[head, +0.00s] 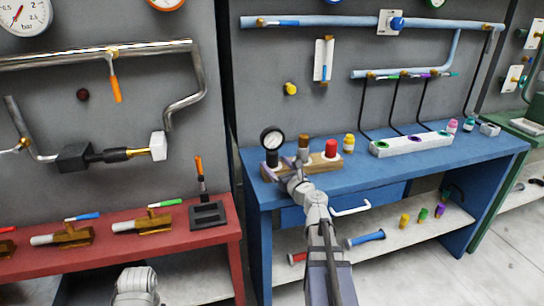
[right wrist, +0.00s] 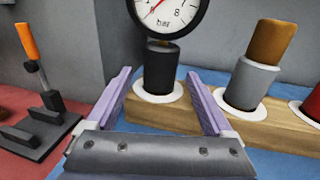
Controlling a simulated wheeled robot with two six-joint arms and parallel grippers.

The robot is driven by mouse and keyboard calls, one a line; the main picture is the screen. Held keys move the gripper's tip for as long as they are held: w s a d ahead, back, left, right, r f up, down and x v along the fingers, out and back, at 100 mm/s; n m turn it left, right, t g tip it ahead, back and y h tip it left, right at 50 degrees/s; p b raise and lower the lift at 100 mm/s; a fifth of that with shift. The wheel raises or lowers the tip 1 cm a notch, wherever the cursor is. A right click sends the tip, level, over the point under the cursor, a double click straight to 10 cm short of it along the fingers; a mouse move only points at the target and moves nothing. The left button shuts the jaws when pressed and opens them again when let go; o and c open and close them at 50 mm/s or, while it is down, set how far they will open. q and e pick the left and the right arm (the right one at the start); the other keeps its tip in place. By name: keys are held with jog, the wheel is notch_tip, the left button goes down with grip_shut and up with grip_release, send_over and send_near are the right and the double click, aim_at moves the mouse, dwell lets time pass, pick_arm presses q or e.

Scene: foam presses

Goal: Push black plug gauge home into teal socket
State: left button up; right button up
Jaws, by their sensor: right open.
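The black plug gauge (head: 272,157) stands upright in a wooden block (head: 326,164) on the blue bench, its round white dial on top. It also shows in the right wrist view (right wrist: 160,70), seated in a white-ringed hole. My right gripper (head: 280,170) is open at the near side of the block. In the right wrist view its purple fingers (right wrist: 160,78) stand left and right of the black body, with gaps on both sides. The teal socket (head: 444,133) appears as the right-end ring on a white block (head: 412,148) farther right. My left gripper is out of view.
Brown (head: 304,143) and red (head: 331,148) plugs stand in the same wooden block, right of the gauge. A yellow-topped bottle (head: 348,144) stands behind its right end. Black hoses (head: 392,103) hang behind the white block. Blue bench top is clear in front of it.

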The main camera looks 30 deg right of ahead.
aim_at(268, 155)
jog(key=shift+w+d+r+p, duration=0.1)
jog(key=shift+w+r+p, duration=0.1)
jog(key=shift+w, duration=1.3)
jog(key=shift+w+d+r+p, duration=0.1)
jog(key=shift+w+r, duration=0.05)
jog(key=shift+w, duration=1.35)
jog(key=shift+s+a, duration=0.1)
grip_shut()
